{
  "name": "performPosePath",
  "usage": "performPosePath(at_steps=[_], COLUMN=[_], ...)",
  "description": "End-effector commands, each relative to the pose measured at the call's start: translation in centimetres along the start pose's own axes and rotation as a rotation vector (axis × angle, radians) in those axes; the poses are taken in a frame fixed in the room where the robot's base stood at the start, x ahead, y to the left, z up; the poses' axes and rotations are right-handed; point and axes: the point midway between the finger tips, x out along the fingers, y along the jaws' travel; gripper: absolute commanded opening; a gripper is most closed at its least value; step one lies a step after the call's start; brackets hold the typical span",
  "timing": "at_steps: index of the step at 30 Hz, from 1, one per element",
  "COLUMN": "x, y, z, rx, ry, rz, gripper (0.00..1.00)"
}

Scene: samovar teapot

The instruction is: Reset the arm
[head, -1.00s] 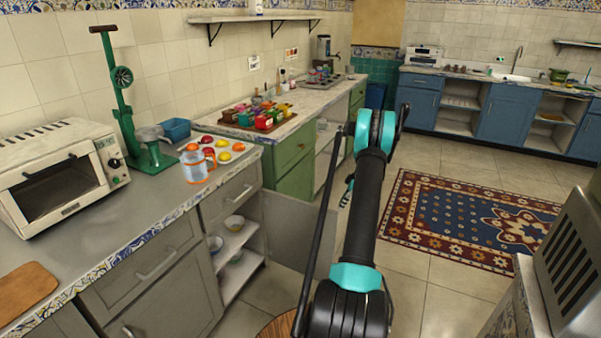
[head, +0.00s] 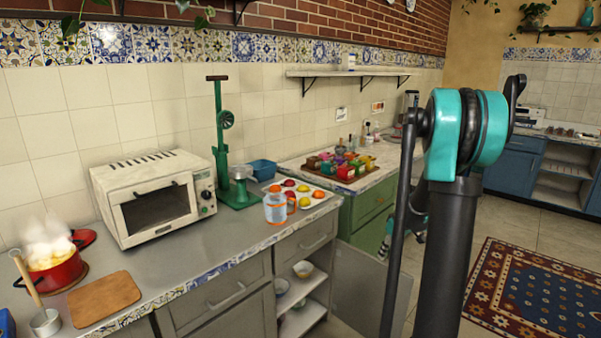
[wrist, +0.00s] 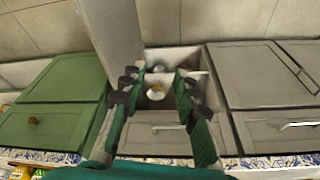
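My gripper (wrist: 158,78) is open in the wrist view. Its two dark-and-green fingers stand apart with nothing between them. Beyond the fingers is the open grey cabinet with bowls (wrist: 156,92) on its shelves; the gripper looks apart from it. In the head view my arm rises on the right, with a teal joint at its top. The gripper is mostly hidden there behind the arm, and only a small teal-and-black part shows left of it.
An open cabinet door (head: 366,290) stands close to my arm. Open floor and a patterned rug (head: 535,292) lie right.

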Motion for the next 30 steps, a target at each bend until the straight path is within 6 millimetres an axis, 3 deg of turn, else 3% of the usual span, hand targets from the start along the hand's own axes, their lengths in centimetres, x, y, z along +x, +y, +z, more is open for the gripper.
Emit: performPosePath(at_steps=[1, 9, 18, 24, 30], x=[-0.9, -4.1, -5.4, -5.0, -4.6], y=[-2.0, -10.6, -18.9, -22.5, -23.9], z=[0.6, 4.9, 11.8, 16.2, 18.3], rx=[0.021, 0.173, 0.336, 0.427, 0.471], ry=[0.000, 0.009, 0.047, 0.079, 0.096], rz=[0.010, 0.069, 0.129, 0.156, 0.166], gripper=[0.31, 0.31, 0.31, 0.31, 0.31])
